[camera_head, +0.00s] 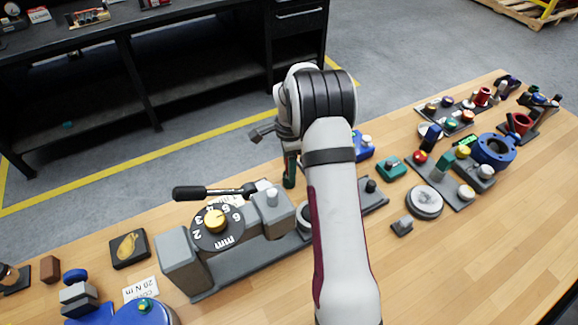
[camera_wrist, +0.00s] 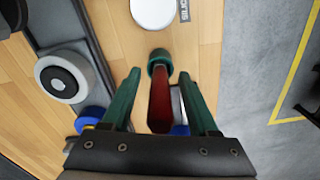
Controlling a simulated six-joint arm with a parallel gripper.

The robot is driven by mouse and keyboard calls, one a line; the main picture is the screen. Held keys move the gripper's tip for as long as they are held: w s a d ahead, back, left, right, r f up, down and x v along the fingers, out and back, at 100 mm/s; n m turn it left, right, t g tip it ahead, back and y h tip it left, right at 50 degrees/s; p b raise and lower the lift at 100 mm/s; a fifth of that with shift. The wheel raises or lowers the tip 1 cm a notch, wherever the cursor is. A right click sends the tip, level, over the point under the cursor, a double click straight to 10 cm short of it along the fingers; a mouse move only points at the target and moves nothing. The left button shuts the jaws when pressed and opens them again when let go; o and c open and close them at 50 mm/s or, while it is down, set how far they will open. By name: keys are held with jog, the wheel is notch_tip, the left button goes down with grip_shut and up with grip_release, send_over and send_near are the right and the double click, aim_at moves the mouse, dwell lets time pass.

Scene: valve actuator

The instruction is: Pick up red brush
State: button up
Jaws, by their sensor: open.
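A long red object with a dark green round end, which looks like the red brush (camera_wrist: 160,104), shows in the wrist view. It lies between the two green fingers of my gripper (camera_wrist: 159,75), with a visible gap on each side. In the head view a green finger of my gripper (camera_head: 289,171) points down behind the grey valve fixture (camera_head: 234,262). I cannot make out the brush in the head view; my arm covers much of that area.
The fixture's black lever (camera_head: 215,192) sticks out to the left near my gripper. A blue part (camera_head: 362,148) and a green block (camera_head: 391,168) stand to the right. In the wrist view a white disc (camera_wrist: 153,12) lies ahead, and the table edge is to the right.

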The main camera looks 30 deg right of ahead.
grip_shut()
dwell(0.3)
jog(key=r, duration=0.4)
jog(key=shift+s+d+r, duration=0.2)
jog(key=shift+s+r, duration=0.05)
jog(key=s+d+r, duration=0.6)
jog(key=s+d, duration=0.1)
jog(key=s, duration=0.1)
jog(key=shift+s+r, duration=0.2)
jog(key=shift+s, duration=0.1)
